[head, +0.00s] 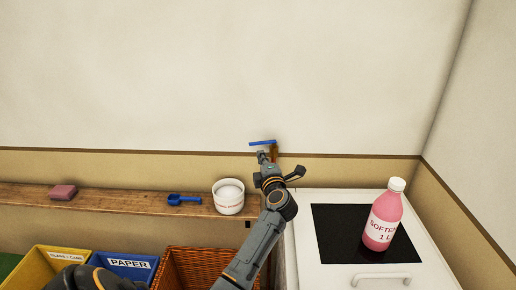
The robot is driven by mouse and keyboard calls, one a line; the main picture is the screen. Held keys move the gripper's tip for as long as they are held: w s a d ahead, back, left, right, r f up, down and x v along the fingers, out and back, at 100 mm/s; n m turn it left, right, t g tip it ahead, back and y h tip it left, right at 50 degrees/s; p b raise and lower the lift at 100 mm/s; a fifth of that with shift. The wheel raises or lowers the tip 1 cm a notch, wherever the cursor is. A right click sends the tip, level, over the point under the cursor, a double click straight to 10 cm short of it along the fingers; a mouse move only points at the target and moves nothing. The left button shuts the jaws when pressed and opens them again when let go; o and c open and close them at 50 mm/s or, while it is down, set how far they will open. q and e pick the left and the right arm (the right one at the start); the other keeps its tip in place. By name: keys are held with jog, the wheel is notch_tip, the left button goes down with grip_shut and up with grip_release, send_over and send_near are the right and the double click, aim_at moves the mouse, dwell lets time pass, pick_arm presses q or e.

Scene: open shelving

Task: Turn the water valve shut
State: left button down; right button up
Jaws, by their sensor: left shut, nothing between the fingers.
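The water valve has a blue lever handle (262,143) lying nearly level in the picture, above a brown-orange pipe (274,152) by the wall. My left gripper (261,155) is at the valve, just below the blue handle in the picture. Its fingers are shut with nothing between them. I cannot tell whether the fingertips touch the handle. The gripper and arm hide the lower part of the valve. My right gripper is not in view.
A white washer (300,240) with a dark top panel and a pink softener bottle (383,217) stands right. A wooden shelf (130,198) at left holds a white tub (228,196), a blue scoop (183,200) and a pink block (63,192). Bins and a wicker basket (190,265) stand below.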

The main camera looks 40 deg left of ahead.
aim_at(254, 145)
pick_arm(q)
jog(key=x, duration=0.5)
jog(key=shift+a, duration=0.1)
jog(key=shift+r+p, duration=0.1)
jog(key=shift+p, duration=0.35)
jog(key=p, duration=0.1)
jog(key=a+p, duration=0.1)
jog(key=shift+w+a+r+p, duration=0.1)
jog(key=shift+w+a+p, duration=0.1)
jog(key=shift+a+p, duration=0.15)
jog(key=shift+a, duration=0.15)
